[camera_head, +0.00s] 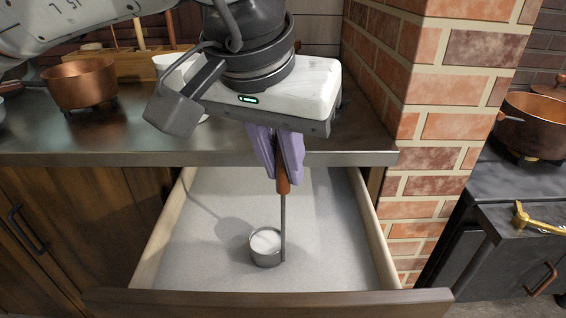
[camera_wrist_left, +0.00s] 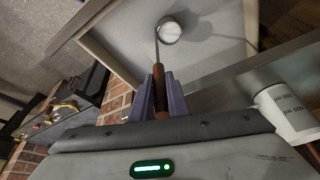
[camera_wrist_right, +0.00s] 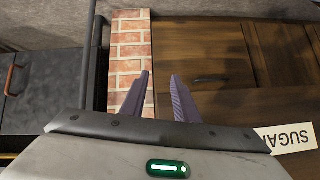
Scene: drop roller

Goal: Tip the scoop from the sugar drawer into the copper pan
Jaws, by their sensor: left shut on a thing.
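My left gripper (camera_head: 281,168) is shut on the brown handle of a metal scoop (camera_head: 267,259). The scoop hangs upright with its round cup level and white sugar in it. It is inside the pulled-out drawer (camera_head: 270,303), over a white, grainy bed; its shadow falls to the left. The left wrist view also shows the scoop (camera_wrist_left: 169,31) beyond the purple fingers (camera_wrist_left: 160,88). A copper pan (camera_head: 533,124) is on the stove at the right; another copper pot (camera_head: 80,83) stands on the counter at the left. My right gripper (camera_wrist_right: 159,75) is open and empty.
A brick pillar (camera_head: 445,110) stands between the drawer and the stove. The counter edge (camera_head: 190,158) overhangs the drawer's back. A white cup (camera_wrist_left: 290,113) stands on the counter. A SUGAR label (camera_wrist_right: 286,138) shows in the right wrist view. A brass-coloured handle (camera_head: 535,222) lies at the stove's front.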

